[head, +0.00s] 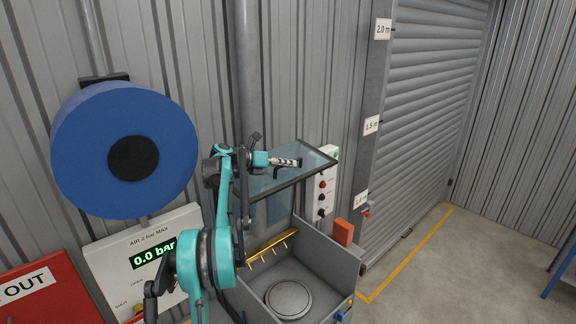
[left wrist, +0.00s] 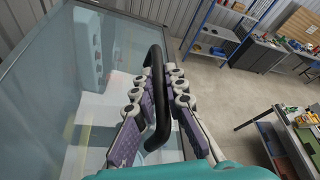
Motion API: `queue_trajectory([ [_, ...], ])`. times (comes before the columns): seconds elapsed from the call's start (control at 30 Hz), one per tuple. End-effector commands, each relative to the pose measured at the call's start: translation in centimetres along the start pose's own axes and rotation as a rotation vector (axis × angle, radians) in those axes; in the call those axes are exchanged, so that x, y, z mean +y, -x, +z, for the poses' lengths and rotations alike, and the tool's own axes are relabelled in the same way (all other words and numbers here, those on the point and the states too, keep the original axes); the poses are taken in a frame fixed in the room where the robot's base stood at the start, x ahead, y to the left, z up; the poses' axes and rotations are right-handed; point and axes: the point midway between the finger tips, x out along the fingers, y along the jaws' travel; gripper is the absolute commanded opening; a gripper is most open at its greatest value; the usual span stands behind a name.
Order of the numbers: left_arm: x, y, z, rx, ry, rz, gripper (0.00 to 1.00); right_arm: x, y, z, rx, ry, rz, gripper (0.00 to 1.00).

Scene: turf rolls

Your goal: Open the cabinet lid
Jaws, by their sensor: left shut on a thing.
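The cabinet (head: 335,268) is a grey open-topped box against the wall. Its lid (head: 262,183), a dark-framed clear panel, stands raised above the box, so the inside shows. My left gripper (head: 290,162) is at the lid's free edge, shut on the black handle. In the left wrist view the fingers of my left gripper (left wrist: 157,95) lie on both sides of the black bar handle (left wrist: 155,60), next to the lid's glass (left wrist: 60,85). My right gripper is not in view.
Inside the cabinet are a round grey plate (head: 288,299) and a yellow bar with nozzles (head: 271,247). A control box (head: 322,190) is on the wall right of the lid. A blue hose reel (head: 75,150) and pressure panel (head: 110,262) are at left. Open floor (head: 450,270) lies right.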

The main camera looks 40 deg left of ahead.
Motion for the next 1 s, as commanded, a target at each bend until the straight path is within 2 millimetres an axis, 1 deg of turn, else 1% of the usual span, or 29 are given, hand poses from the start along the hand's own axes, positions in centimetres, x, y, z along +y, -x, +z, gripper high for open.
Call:
queue_trajectory([
  [0.07,0.0,0.0,0.0,0.000,-0.001,0.001,0.00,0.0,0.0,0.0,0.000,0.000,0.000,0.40],
  [0.1,0.0,0.0,0.0,0.000,-0.001,0.001,0.19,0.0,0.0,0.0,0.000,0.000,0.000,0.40],
  [0.13,0.0,0.0,0.0,0.000,-0.001,0.001,0.27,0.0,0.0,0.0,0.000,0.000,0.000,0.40],
  [0.17,0.0,0.0,0.0,0.000,-0.001,0.001,0.33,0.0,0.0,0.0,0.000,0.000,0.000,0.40],
  [0.43,0.0,0.0,0.0,0.000,-0.001,0.001,0.33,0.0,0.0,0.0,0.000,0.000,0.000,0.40],
  [0.57,-0.3,0.2,0.6,0.000,-0.001,0.001,0.33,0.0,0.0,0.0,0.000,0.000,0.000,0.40],
  [0.67,-1.1,0.8,1.9,0.000,-0.001,0.001,0.33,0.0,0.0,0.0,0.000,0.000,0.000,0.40],
  [0.9,-3.2,2.4,5.9,0.001,-0.001,0.001,0.33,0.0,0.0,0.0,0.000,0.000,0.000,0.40],
  [1.0,-3.8,2.8,7.0,0.001,-0.001,0.001,0.33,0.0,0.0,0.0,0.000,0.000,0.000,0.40],
])
